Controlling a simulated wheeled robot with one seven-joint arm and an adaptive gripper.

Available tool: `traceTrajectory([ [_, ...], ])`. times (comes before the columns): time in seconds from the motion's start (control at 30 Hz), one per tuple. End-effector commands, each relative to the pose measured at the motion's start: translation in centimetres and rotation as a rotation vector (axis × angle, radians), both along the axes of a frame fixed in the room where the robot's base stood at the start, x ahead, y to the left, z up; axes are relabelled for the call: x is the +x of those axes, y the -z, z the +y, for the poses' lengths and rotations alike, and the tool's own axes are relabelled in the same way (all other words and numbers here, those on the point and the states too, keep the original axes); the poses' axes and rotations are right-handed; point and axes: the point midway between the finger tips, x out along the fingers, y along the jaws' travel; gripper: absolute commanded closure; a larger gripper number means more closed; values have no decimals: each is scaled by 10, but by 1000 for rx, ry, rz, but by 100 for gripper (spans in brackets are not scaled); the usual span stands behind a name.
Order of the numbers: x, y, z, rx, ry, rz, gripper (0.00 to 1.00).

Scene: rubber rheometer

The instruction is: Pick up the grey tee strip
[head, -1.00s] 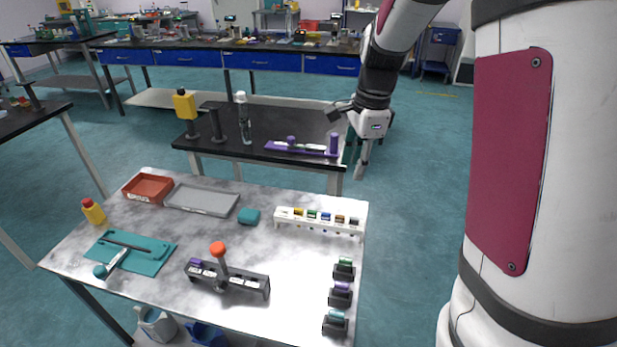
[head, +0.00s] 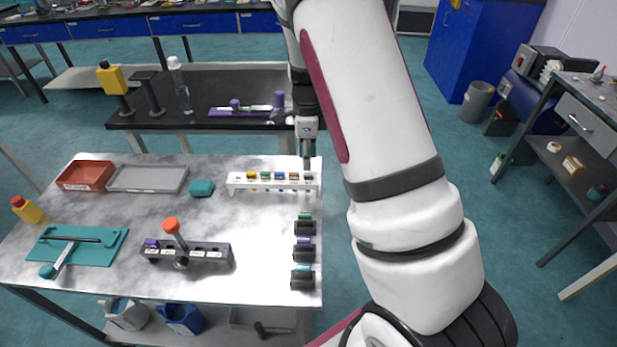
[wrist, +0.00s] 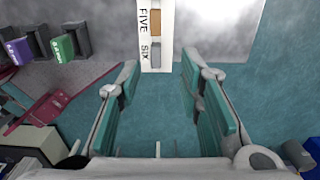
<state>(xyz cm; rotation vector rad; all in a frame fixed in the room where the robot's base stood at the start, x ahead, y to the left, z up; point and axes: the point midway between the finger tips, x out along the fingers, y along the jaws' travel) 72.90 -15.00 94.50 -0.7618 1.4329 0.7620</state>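The white rack (head: 272,184) stands at the back right of the marbled table, holding a row of coloured strips. The grey tee strip (wrist: 154,55) appears as a grey piece in the slot marked SIX at the rack's near end in the wrist view, beside a brown-orange piece in slot FIVE. In the head view the rack's right end is partly hidden by my gripper (head: 307,158). My gripper (wrist: 159,72) is open and empty, its teal fingers spread to either side of the rack's SIX end. I cannot tell its height above the strip.
Small black holders with green, purple and teal pieces (head: 303,250) line the table's right edge. A teal block (head: 201,188), grey tray (head: 148,180) and red bin (head: 86,175) lie left of the rack. A dark bench (head: 225,95) stands behind, bearing a purple fixture (head: 240,111).

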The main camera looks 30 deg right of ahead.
Motion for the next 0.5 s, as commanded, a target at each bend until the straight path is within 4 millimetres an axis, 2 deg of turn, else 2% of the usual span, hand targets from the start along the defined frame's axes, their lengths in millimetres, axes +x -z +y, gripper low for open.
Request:
traceTrajectory([
  [0.17, -5, 16, -1, 0, 2, 4, 67],
  [0.33, -8, 41, 0, 1, 1, 3, 67],
  [0.5, -6, 53, 0, 0, -1, 1, 67],
])
